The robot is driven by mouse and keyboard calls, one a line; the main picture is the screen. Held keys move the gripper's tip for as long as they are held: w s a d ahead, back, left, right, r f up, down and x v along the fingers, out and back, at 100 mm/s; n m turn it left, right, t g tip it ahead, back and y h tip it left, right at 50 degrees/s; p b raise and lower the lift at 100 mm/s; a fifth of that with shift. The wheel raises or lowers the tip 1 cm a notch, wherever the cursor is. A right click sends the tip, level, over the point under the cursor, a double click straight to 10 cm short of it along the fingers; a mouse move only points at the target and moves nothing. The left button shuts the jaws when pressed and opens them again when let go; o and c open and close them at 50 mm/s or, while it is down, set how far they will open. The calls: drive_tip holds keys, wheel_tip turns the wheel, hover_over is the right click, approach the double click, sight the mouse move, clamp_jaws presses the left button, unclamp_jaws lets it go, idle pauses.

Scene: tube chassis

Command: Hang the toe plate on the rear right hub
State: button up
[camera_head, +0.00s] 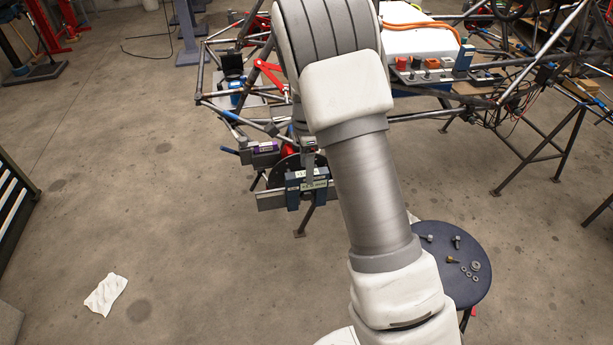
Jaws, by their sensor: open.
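The toe plate appears to be the long grey plate (271,200) with a blue labelled body (293,190) at its middle. It stands roughly level in front of a dark round hub disc (286,172) at the near corner of the tube chassis. My gripper (309,168) shows only in small part, just above the blue body, and its jaws are open. I cannot tell whether it touches the plate or whether the plate rests on the hub. My own arm covers the view to the right of them.
The tube chassis (222,104) spans the back. A white box with a control panel (425,68) sits on the frame. A round dark stool (463,290) holds several bolts and washers. A white cloth (105,294) lies on open floor at left.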

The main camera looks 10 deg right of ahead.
wheel_tip(320, 180, up, 12)
drive_tip(key=p, duration=0.1)
drive_tip(key=shift+p, duration=0.3)
idle(0.3)
drive_tip(key=s+r+n+t+y+p, duration=0.1)
drive_tip(key=s+r+n+t+p, duration=0.2)
drive_tip(key=s+r+n, duration=0.9)
drive_tip(key=s+r+n+t+p, duration=0.1)
drive_tip(key=s+r+n, duration=0.1)
drive_tip(key=s, duration=0.6)
drive_tip(key=s+r+n+t+h+p, duration=0.1)
drive_tip(key=s+r+n, duration=0.2)
drive_tip(key=s, duration=0.6)
drive_tip(key=shift+s+r+n+t, duration=0.2)
drive_tip(key=shift+r+n+t, duration=0.1)
drive_tip(key=shift+n, duration=0.2)
